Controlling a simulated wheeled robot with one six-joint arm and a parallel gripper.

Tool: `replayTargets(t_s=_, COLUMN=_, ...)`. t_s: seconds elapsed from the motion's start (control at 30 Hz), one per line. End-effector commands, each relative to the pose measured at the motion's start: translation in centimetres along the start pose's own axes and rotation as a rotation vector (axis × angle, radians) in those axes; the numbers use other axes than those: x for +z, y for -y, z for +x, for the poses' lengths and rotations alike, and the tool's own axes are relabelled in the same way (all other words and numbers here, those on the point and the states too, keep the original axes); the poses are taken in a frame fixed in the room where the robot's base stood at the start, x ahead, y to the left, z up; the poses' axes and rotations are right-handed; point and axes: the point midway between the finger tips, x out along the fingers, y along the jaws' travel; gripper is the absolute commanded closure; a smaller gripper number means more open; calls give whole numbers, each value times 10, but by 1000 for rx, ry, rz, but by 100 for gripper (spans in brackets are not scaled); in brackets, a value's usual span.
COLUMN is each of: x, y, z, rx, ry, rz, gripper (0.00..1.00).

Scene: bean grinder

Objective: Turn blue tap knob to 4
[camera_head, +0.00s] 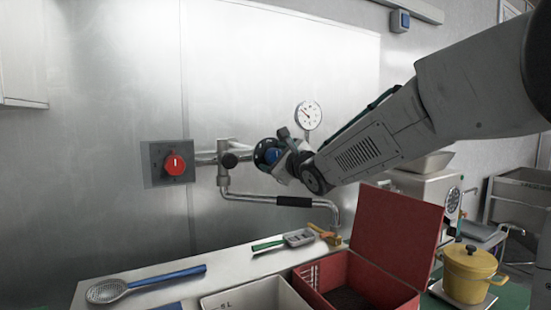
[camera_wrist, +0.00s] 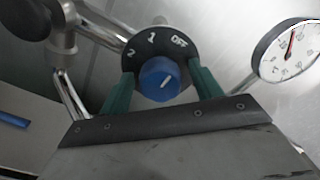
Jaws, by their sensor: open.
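The blue tap knob (camera_wrist: 160,80) sits on a dark dial plate (camera_wrist: 157,47) marked OFF, 1 and 2 in the wrist view; the lower part of the dial is hidden. A white pointer line on the knob slants up and to the right, roughly toward OFF. My gripper (camera_wrist: 160,85) has its two green fingers on either side of the knob, open, with small gaps visible. In the head view the blue knob (camera_head: 271,155) is partly hidden by my gripper (camera_head: 280,152) on the wall pipe.
A pressure gauge (camera_head: 308,115) is close to the upper right of the knob. A red knob (camera_head: 175,164) and pipe spout (camera_head: 285,200) are to the left and below.

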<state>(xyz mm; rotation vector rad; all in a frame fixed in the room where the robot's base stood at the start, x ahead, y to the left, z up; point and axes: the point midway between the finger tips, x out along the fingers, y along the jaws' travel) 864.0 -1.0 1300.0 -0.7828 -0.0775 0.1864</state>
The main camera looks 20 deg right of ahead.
Motion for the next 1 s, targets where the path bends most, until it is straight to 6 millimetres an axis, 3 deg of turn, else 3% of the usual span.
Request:
replayTargets(t_s=0.2, x=0, y=0, z=0, rx=0, ry=0, rz=0, gripper=39)
replayTargets(t_s=0.37, x=0, y=0, z=0, rx=0, ry=-1, rz=0, gripper=81)
replayTargets(t_s=0.73, x=0, y=0, z=0, rx=0, ry=-1, rz=-42, gripper=81)
replayTargets(t_s=1.0, x=0, y=0, z=0, rx=1, ry=-1, rz=-208, gripper=81)
